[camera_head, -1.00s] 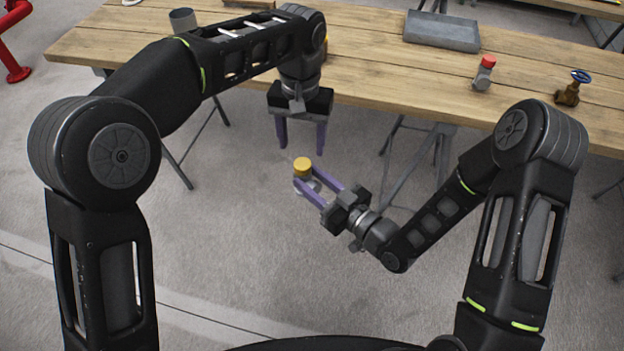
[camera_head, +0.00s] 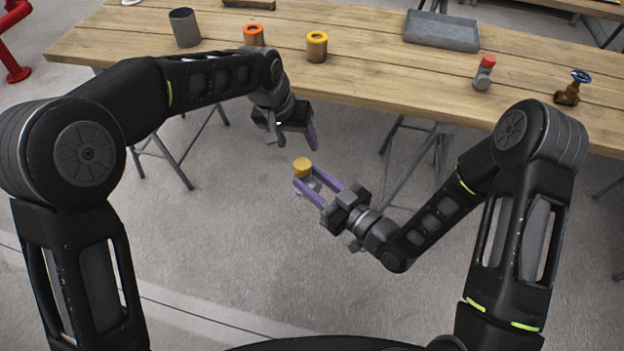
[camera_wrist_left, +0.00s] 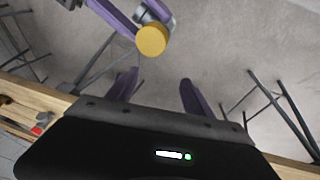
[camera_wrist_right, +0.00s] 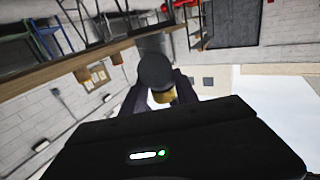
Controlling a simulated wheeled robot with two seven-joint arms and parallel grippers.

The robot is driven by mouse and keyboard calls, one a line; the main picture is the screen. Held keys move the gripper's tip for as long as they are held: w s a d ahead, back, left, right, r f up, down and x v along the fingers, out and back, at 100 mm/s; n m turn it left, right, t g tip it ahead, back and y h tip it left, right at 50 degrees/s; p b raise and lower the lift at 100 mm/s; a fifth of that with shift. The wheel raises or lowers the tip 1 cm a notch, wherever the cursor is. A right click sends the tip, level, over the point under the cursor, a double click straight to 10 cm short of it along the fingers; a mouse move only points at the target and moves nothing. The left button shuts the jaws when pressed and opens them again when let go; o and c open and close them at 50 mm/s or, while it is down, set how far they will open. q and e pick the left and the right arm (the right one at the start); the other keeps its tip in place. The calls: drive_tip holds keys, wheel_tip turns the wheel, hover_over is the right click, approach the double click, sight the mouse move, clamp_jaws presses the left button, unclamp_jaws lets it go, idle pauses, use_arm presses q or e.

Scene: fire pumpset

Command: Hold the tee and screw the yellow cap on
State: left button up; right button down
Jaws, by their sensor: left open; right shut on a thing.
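The grey tee (camera_head: 307,184) is held between the fingers of my right gripper (camera_head: 311,183), out in the air in front of the table. The yellow cap (camera_head: 303,167) sits on top of the tee. In the left wrist view the cap (camera_wrist_left: 152,40) shows as a round yellow disc beyond the left fingers, with part of the tee (camera_wrist_left: 153,12) behind it. In the right wrist view the tee (camera_wrist_right: 154,72) is between the fingers, with some yellow (camera_wrist_right: 163,96) beside it. My left gripper (camera_head: 296,142) is open and empty, above and apart from the cap.
The wooden table (camera_head: 370,75) lies behind. On it stand a grey cup (camera_head: 184,28), an orange-topped part (camera_head: 254,35), a yellow-topped part (camera_head: 317,46), a grey tray (camera_head: 441,31), a red-capped fitting (camera_head: 484,73) and a blue-wheeled valve (camera_head: 571,88). The floor below is clear.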

use_arm(q)
drive_tip(key=s+a+f+n+t, duration=0.1)
drive_tip(key=s+a+f, duration=0.25)
drive_tip(key=f, duration=0.35)
drive_tip(key=s+a+f+n, duration=0.1)
drive_tip(key=s+a+f, duration=0.1)
drive_tip(key=a+f, duration=0.35)
drive_tip(key=s+a+f+n+t, duration=0.1)
drive_tip(key=s+a+f, duration=0.15)
drive_tip(key=f, duration=0.65)
use_arm(e)
drive_tip(key=shift+w, duration=0.1)
drive_tip(key=shift+r, duration=0.1)
use_arm(q)
drive_tip(key=s+d+f+n+g, duration=0.1)
drive_tip(key=s+f, duration=0.2)
drive_tip(key=s, duration=0.4)
drive_tip(key=s+f+g+h, duration=0.1)
drive_tip(key=s+f, duration=0.1)
drive_tip(key=s, duration=0.5)
drive_tip(key=s+d+f+n+g, duration=0.1)
drive_tip(key=s+f+g, duration=0.1)
drive_tip(key=s, duration=0.5)
drive_tip(key=shift+s+d+f+n, duration=0.3)
drive_tip(key=shift+s+d+f, duration=0.05)
drive_tip(key=shift+f, duration=0.5)
